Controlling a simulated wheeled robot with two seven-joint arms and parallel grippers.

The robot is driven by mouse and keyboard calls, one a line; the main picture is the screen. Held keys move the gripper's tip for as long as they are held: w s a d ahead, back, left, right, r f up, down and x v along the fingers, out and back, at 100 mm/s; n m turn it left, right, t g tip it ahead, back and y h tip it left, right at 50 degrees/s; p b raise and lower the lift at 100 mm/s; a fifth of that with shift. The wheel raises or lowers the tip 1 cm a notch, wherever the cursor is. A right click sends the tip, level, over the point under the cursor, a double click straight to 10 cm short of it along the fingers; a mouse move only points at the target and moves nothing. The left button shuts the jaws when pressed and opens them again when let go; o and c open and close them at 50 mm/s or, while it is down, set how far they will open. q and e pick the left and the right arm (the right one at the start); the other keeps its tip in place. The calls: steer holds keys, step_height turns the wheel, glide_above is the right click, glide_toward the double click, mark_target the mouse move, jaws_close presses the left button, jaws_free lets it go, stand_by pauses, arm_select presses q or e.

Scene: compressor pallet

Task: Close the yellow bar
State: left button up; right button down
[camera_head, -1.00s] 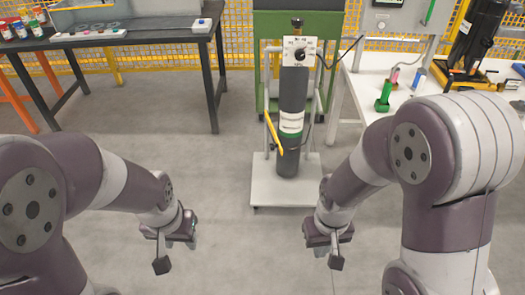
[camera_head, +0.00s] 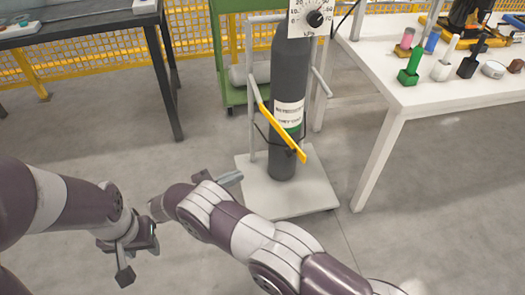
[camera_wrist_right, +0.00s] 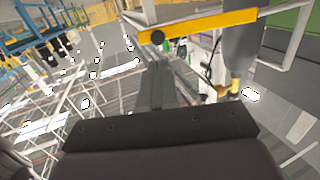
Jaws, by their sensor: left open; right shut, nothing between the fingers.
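The yellow bar (camera_head: 281,132) slants down to the right across the front of the dark gas cylinder (camera_head: 287,90) on its trolley frame. Its upper left end is at the left upright; its lower right end shows no visible contact with the right upright. In the right wrist view the yellow bar (camera_wrist_right: 205,24) crosses the top, with a dark round knob near one end. My right gripper (camera_head: 230,179) is shut and empty, below and left of the bar and apart from it; its fingers (camera_wrist_right: 157,88) also show in the wrist view. My left gripper (camera_head: 138,248) is open and empty, further left above the floor.
The trolley's pale base plate (camera_head: 290,205) stands on the floor. A white table (camera_head: 440,90) with several small items is at right. A dark table (camera_head: 85,30) is at upper left, and a green cart (camera_head: 228,60) stands behind the cylinder.

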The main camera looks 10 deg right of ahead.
mark_target(286, 155)
steer(key=shift+h, duration=0.3)
steer(key=x, duration=1.4)
steer(key=shift+s+d+r, duration=0.25)
steer(key=shift+s, duration=0.05)
